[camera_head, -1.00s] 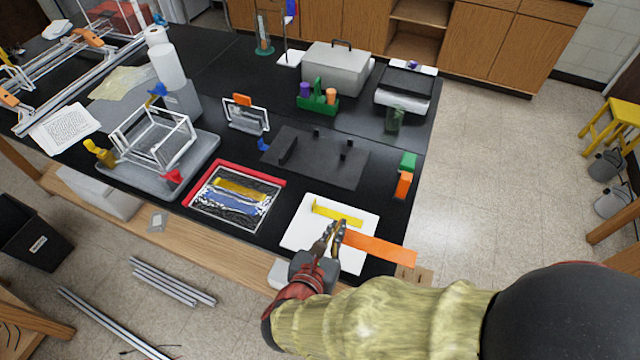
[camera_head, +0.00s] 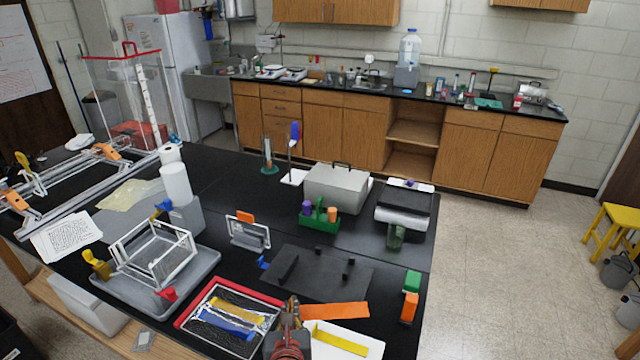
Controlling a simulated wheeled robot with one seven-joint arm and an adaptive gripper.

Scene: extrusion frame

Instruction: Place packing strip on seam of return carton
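An orange strip (camera_head: 336,311), which I take to be the packing strip, extends to the right from my gripper (camera_head: 291,309). My gripper appears shut on the strip's left end, near the lower middle of the head view; its fingertips are small and dark. The strip looks raised above the upper edge of a white board (camera_head: 370,355). A yellow strip (camera_head: 341,340) lies on that board. I cannot pick out the return carton or its seam in this view.
A red-rimmed tray (camera_head: 207,292) with blue and yellow strips is left of my gripper. Behind is a dark plate with upright pegs (camera_head: 318,272). A wire frame on a grey tray (camera_head: 205,262) stands left. Green and orange blocks (camera_head: 410,306) sit near the right table edge.

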